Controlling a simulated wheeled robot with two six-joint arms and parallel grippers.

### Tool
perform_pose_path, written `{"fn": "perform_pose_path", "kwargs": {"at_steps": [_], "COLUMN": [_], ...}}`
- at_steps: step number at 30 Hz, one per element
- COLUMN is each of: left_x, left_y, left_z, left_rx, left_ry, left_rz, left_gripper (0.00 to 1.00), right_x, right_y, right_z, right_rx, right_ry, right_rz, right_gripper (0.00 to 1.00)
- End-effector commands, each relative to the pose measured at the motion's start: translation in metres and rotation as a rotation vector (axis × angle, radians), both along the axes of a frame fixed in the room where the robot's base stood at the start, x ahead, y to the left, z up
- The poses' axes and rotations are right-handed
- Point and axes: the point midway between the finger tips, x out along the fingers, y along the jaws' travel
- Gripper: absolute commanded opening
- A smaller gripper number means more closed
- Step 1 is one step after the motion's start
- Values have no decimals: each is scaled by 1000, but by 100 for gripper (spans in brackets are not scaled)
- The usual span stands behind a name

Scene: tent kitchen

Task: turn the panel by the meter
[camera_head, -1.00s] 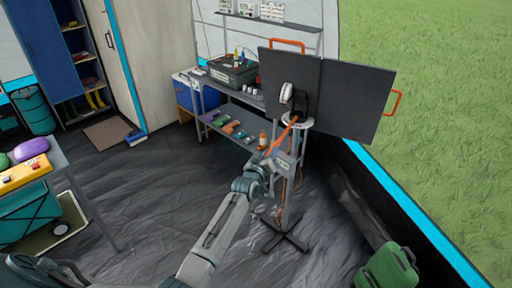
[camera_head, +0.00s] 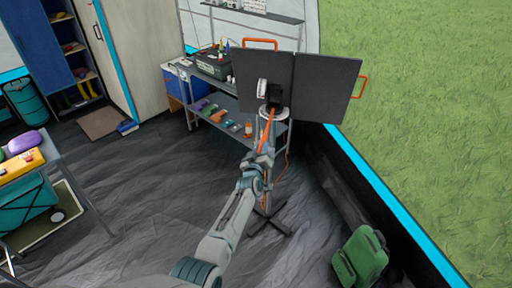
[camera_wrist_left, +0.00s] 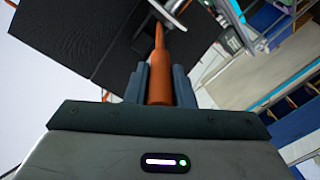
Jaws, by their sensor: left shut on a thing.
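A dark two-part panel (camera_head: 312,83) with orange handles at its top and right edge stands on a stand (camera_head: 270,185) near the tent wall. A white meter (camera_head: 262,89) sits at the panel's lower left on its back side. An orange lever (camera_head: 268,128) slopes down from below the panel. My left gripper (camera_head: 258,160) is shut on the lever's lower end. In the left wrist view the orange lever (camera_wrist_left: 159,78) stands between the two fingers, and the dark panel (camera_wrist_left: 85,35) is beyond it. My right gripper is not in view.
A shelf unit (camera_head: 222,120) with a toolbox (camera_head: 213,64) stands behind the stand. A green backpack (camera_head: 361,258) lies on the floor at the lower right. A table (camera_head: 62,165) is at the left. The dark floor (camera_head: 150,190) between is clear.

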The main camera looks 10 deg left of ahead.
Motion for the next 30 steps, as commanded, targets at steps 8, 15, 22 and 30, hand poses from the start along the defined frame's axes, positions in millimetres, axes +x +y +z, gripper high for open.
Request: {"fn": "perform_pose_path", "kwargs": {"at_steps": [8, 15, 22, 30], "left_x": [0, 0, -2, -32], "left_y": [0, 0, 0, 0], "left_z": [-1, 0, 0, -1], "left_rx": [0, 0, -1, -3], "left_ry": [2, 1, 0, 1], "left_rz": [0, -1, 0, 0], "left_gripper": [0, 43, 43, 43], "right_x": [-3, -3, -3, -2], "right_y": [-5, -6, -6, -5], "right_z": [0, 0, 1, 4], "right_rx": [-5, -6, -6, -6], "right_ry": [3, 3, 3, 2], "right_rz": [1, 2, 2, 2], "right_gripper": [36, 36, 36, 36]}}
